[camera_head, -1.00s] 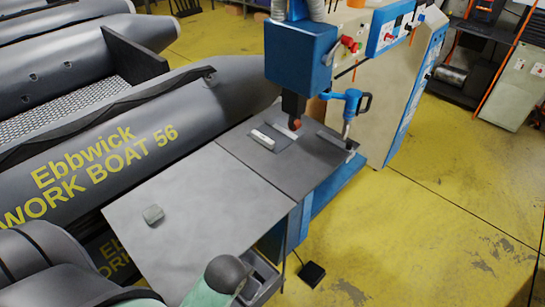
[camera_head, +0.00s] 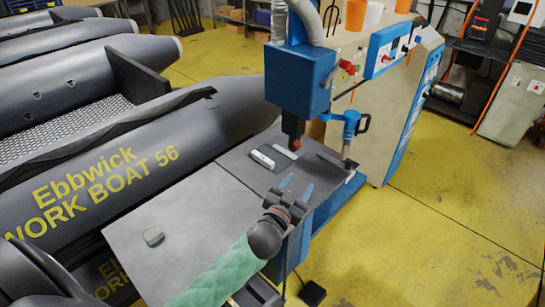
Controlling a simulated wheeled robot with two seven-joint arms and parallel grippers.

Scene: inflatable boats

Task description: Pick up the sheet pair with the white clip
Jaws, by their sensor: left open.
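A dark sheet pair with a white clip (camera_head: 262,160) lies on the grey work table (camera_head: 175,215), left of and below the blue machine head. The clip is a short pale bar; the dark sheets blend into the table top, so their edges are hard to see. A second pale bar (camera_head: 286,149) lies just behind it, partly by the machine's nozzle. My left gripper (camera_head: 298,182) is open and empty, its two bluish fingers pointing away over the table's right part, nearer to me than the clip and to its right. My right gripper is not in view.
The blue machine head (camera_head: 300,80) hangs over the table's far end. A blue clamp tool (camera_head: 350,130) stands at its right. A grey boat (camera_head: 120,165) lies along the left. Yellow floor is clear at right.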

